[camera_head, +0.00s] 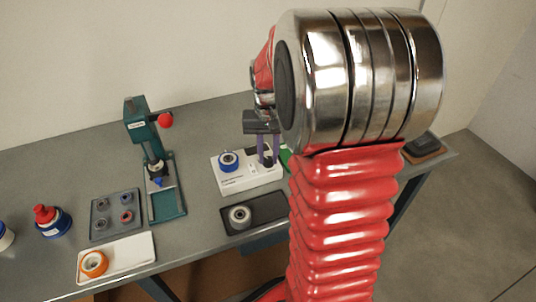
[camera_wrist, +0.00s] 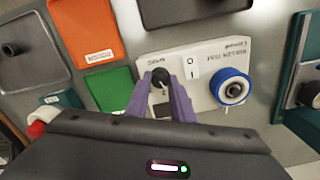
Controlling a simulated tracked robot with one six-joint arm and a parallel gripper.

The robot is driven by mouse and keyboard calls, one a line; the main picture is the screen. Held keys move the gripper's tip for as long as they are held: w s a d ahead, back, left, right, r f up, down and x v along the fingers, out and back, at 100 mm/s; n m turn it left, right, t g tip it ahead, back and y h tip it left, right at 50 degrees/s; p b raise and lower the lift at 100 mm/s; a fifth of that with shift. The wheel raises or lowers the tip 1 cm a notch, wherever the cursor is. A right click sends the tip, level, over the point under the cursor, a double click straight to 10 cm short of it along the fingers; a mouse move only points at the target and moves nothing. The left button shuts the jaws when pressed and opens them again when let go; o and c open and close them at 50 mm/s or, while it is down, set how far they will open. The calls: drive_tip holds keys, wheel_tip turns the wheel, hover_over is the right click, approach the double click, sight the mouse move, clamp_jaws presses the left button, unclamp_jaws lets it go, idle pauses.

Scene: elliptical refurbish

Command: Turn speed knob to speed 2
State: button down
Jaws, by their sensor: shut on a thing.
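The white machine (camera_head: 250,182) stands on the bench in the head view; it also shows in the wrist view (camera_wrist: 210,100). The black speed knob (camera_wrist: 159,76) is on its left part in the wrist view. My gripper (camera_wrist: 162,84) has its two purple fingers on either side of the knob, shut on it. A small light mark shows by the knob's lower edge, too small to read surely. In the head view my gripper (camera_head: 268,158) reaches down to the machine's right part, and the knob is hidden behind the fingers.
A blue-rimmed wheel (camera_wrist: 231,89) and a white switch (camera_wrist: 192,72) sit on the machine beside the knob. Orange (camera_wrist: 84,30) and green (camera_wrist: 110,88) flat pieces lie near. A green press (camera_head: 152,155) stands left of the machine. A dark tray (camera_head: 260,213) lies in front.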

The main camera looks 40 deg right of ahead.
sight(268, 158)
drive_tip(key=m, duration=0.4)
drive_tip(key=shift+a+m, duration=0.1)
drive_tip(key=shift+m, duration=0.3)
drive_tip(key=c, duration=1.5)
unclamp_jaws()
drive_tip(key=shift+c, duration=0.2)
wheel_tip(268, 158, up, 14)
drive_tip(key=shift+f, duration=0.15)
drive_tip(key=shift+w, duration=0.1)
